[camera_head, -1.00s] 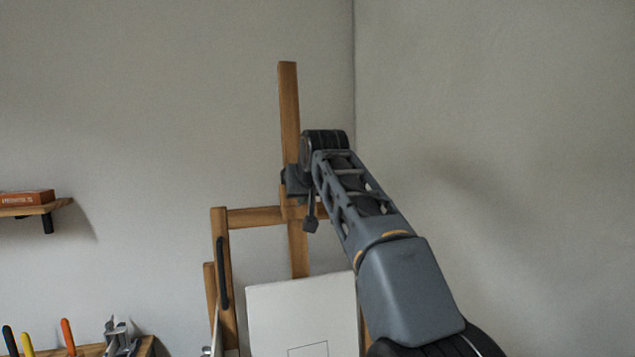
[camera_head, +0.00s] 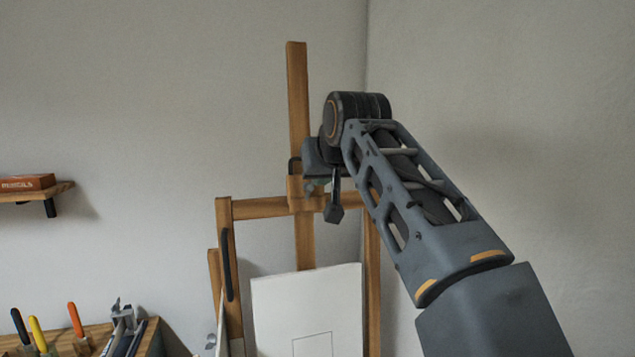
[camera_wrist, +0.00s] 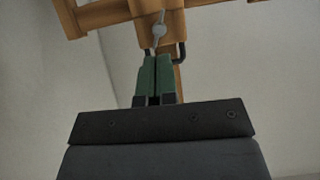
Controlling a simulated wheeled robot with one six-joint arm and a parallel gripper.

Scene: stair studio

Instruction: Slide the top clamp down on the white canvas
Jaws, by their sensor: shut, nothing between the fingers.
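The white canvas (camera_head: 307,305) stands upright on a wooden easel, its lower part cut off by the frame. The top clamp is a wooden block (camera_head: 296,190) on the easel's mast (camera_head: 299,90), well above the canvas's top edge, with a clear gap between. In the wrist view the clamp (camera_wrist: 174,22) carries a grey metal wing knob (camera_wrist: 160,30). My gripper (camera_wrist: 157,58) has green fingers, shut and empty, with the tips close by the clamp's edge near the knob. I cannot tell whether they touch it. In the head view, my wrist partly covers the clamp.
A wooden crossbar (camera_head: 258,207) spans the easel at clamp height. A black bent handle (camera_wrist: 181,52) is just right of my fingers. A wall shelf (camera_head: 30,193) and a bench with tools (camera_head: 75,320) are at left. Grey walls meet in a corner behind.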

